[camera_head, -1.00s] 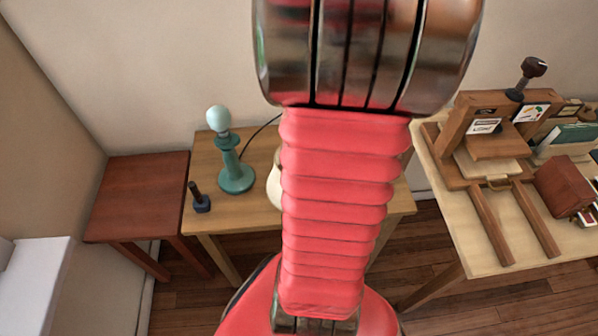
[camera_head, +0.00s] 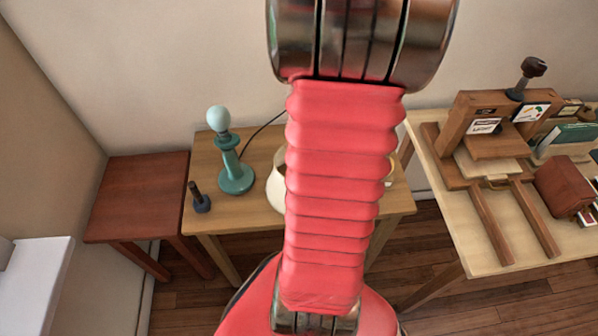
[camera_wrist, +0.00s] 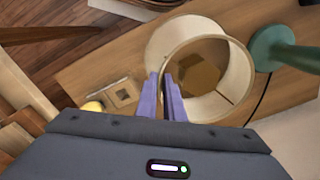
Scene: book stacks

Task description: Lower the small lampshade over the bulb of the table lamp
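The cream lampshade (camera_wrist: 237,83) stands on the wooden table; the wrist view looks down through its open top to wood. In the head view its left part (camera_head: 275,188) shows, the rest hidden behind my arm. My gripper (camera_wrist: 165,78) has two purple fingers, slightly apart, at the shade's near-left rim. One finger overlaps the opening and the other is outside; I cannot tell whether they touch the wall. The teal table lamp (camera_head: 232,165) stands upright left of the shade, with a bare pale bulb (camera_head: 218,118) on top. Its teal stem shows in the wrist view (camera_wrist: 285,53).
A dark-handled stamp-like tool (camera_head: 201,203) stands left of the lamp on the table (camera_head: 205,225). A black cord (camera_head: 262,129) runs behind the lamp. A reddish side table (camera_head: 138,195) is at left. A bench with a wooden press (camera_head: 470,140) is at right.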

